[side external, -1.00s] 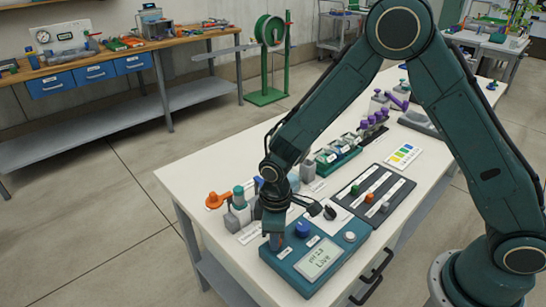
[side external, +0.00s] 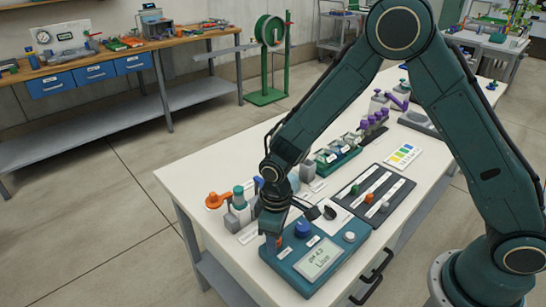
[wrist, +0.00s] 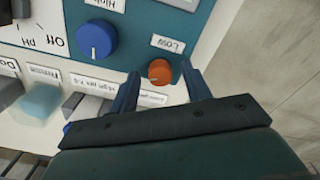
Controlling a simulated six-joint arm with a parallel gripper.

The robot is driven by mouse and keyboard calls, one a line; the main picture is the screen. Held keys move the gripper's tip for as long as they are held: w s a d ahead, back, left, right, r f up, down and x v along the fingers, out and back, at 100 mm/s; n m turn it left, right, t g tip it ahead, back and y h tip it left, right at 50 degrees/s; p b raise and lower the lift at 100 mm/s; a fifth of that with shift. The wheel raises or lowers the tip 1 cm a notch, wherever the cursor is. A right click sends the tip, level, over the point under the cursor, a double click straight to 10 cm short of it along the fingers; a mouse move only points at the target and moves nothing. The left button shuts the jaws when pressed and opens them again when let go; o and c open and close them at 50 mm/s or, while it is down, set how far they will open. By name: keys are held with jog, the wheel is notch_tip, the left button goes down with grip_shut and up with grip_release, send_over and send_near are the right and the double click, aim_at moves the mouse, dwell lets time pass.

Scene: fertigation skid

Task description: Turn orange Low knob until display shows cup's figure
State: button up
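The orange Low knob (wrist: 160,72) sits on the teal panel beside its "Low" label (wrist: 168,44). My gripper (wrist: 160,72) is open, its two fingertips on either side of the knob, with a gap visible on each side. The display (side external: 318,258) has two lines of text; the upper seems to read "pH 4.3", the lower perhaps "Live". A pale teal, blurred cup-like object (wrist: 36,103) stands at the left in the wrist view; I cannot read a figure on it.
The blue High knob (wrist: 97,40) is left of the orange one; it also shows in the side view (side external: 302,229). A label card (wrist: 95,82) lies close to my left finger. A grey button (side external: 349,237) is on the panel.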

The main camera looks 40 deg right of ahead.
jog(key=shift+r, duration=0.1)
notch_tip(320, 180, up, 14)
dwell(1.0)
jog(key=s+d+r+m+t, duration=0.3)
jog(key=s+d+r, duration=0.55)
jog(key=r, duration=0.25)
jog(key=s+d+r+m+t, duration=0.1)
jog(key=s+d, duration=0.2)
jog(key=s, duration=0.3)
jog(key=s+d+r+m+t, duration=0.1)
jog(key=s+d+r+m, duration=0.1)
jog(key=s, duration=0.4)
jog(key=shift+s+d+t, duration=0.2)
jog(key=shift+d+t, duration=0.1)
jog(key=shift+d, duration=0.2)
